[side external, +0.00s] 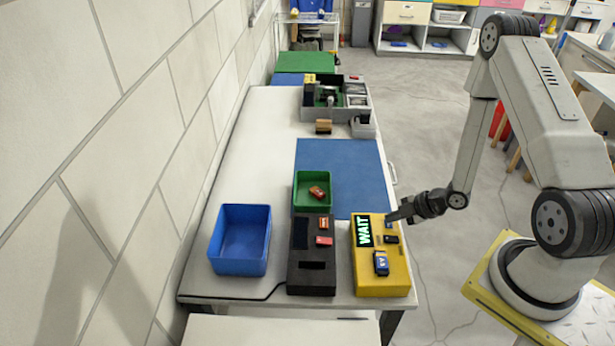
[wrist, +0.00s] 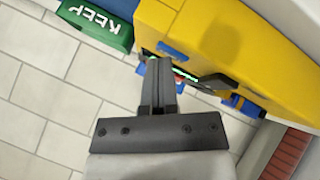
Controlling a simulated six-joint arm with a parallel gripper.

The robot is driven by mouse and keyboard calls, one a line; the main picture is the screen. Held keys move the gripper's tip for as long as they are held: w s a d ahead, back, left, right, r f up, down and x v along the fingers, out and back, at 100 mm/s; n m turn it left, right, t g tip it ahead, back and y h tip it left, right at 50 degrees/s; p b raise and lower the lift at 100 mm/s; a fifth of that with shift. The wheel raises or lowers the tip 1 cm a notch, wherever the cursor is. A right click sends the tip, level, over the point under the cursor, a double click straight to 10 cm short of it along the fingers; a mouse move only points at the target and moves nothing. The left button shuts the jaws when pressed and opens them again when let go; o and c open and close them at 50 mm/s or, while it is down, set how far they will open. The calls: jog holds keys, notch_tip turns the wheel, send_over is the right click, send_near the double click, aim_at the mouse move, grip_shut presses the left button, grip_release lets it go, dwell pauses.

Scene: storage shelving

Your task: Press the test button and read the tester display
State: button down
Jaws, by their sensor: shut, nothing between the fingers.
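The yellow tester (side external: 396,279) stands at the near right end of the white table; it also shows in the wrist view (wrist: 240,40). Its dark display (side external: 363,231) reads WAIT in bright letters. A blue cell (side external: 381,263) and a small black part (side external: 391,239) sit on its top. My gripper (side external: 390,217) is shut and empty, with its tips at the tester's far right corner. In the wrist view the closed fingers (wrist: 159,70) overlap the tester's edge, close to a small blue piece (wrist: 172,48). I cannot tell whether the tips touch the button.
Left of the tester are a black box (side external: 312,279), a green bin (side external: 300,207) holding a red-brown part, and a blue bin (side external: 240,264). A green bin marked KEEP (wrist: 95,20) shows in the wrist view.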

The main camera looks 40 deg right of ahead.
jog(key=shift+r, duration=0.8)
jog(key=shift+r, duration=0.1)
jog(key=shift+r, duration=2.4)
jog(key=w+r+m+h, duration=0.1)
notch_tip(320, 180, up, 7)
jog(key=m+g+h, duration=0.3)
jog(key=m+h, duration=0.1)
jog(key=m, duration=0.3)
send_over(392, 223)
jog(key=w+a, duration=0.2)
jog(key=s+a+r+m+g, duration=0.2)
jog(key=s+a+r+m, duration=0.3)
jog(key=a, duration=0.5)
jog(key=shift+r+m+g+y, duration=0.3)
jog(key=shift+r+m+y, duration=0.1)
jog(key=shift+r+m, duration=0.3)
